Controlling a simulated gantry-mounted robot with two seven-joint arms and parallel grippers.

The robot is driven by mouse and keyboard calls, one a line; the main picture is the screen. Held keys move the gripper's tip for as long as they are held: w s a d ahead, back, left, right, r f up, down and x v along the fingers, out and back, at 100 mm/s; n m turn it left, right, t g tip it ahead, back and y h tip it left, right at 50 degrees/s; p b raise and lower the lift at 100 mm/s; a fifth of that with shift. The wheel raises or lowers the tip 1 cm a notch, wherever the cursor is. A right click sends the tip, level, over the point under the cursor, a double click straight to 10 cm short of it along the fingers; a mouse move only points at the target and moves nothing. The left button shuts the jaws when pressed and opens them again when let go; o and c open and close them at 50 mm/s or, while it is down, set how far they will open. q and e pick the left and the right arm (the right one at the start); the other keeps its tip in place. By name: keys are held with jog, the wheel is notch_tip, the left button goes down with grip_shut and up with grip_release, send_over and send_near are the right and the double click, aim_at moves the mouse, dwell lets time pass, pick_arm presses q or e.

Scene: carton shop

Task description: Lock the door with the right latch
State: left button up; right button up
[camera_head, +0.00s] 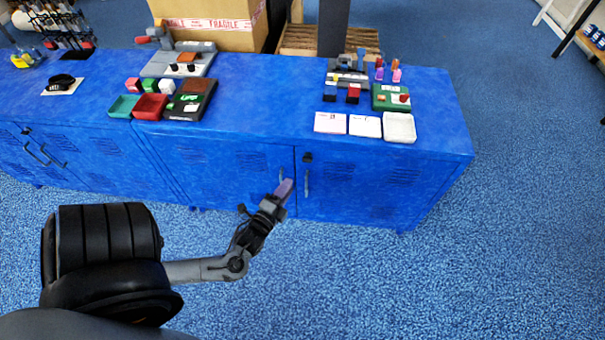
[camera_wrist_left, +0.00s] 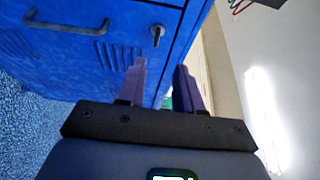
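The right cabinet door (camera_head: 350,185) is blue, with slotted vents, and looks closed. Its vertical handle (camera_head: 307,182) is near the seam with the left door, and it also shows in the left wrist view (camera_wrist_left: 67,25). The small dark latch (camera_head: 307,157) sits above this handle; in the left wrist view (camera_wrist_left: 157,33) it lies just beyond the fingertips. My left gripper (camera_head: 287,187) is in front of the cabinet near the door seam, lower than the latch. In the left wrist view its fingers (camera_wrist_left: 160,68) are apart with nothing between them. My right gripper is not in view.
The blue cabinet top (camera_head: 265,95) carries trays, cards and small coloured blocks. A white tray (camera_head: 399,127) stands near its front right edge. A cardboard box (camera_head: 215,25) and a wooden pallet (camera_head: 300,40) are behind. The carpet before the cabinet is clear.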

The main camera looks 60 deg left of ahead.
aim_at(306, 162)
pick_arm(q)
jog(key=x, duration=0.3)
jog(key=b+x, duration=0.1)
jog(key=x, duration=0.3)
jog(key=b+x, duration=0.1)
jog(key=x, duration=0.3)
jog(key=shift+f, duration=0.3)
jog(key=shift+c, duration=0.4)
jog(key=shift+d, duration=0.1)
grip_shut()
